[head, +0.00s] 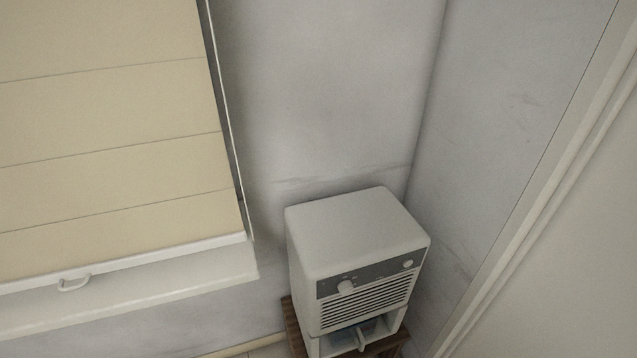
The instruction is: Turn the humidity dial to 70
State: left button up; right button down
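A white dehumidifier-like appliance (355,232) stands in the corner, at the lower middle right of the head view. A dark grey control strip runs across the top of its front. A round white dial (346,287) sits on the left part of this strip. A smaller white knob (407,264) sits at its right end. The markings around the dial are too small to read, so I cannot tell its setting. Neither of my grippers is in view.
The appliance rests on a brown wooden stand (293,325). Its lower front has a vent grille (365,305) and an open recess below. A beige blind (105,120) hangs above a white sill (130,290) at left. A white door frame (545,190) slants along the right.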

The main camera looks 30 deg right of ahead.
aim_at(345, 288)
jog(key=z, duration=1.2)
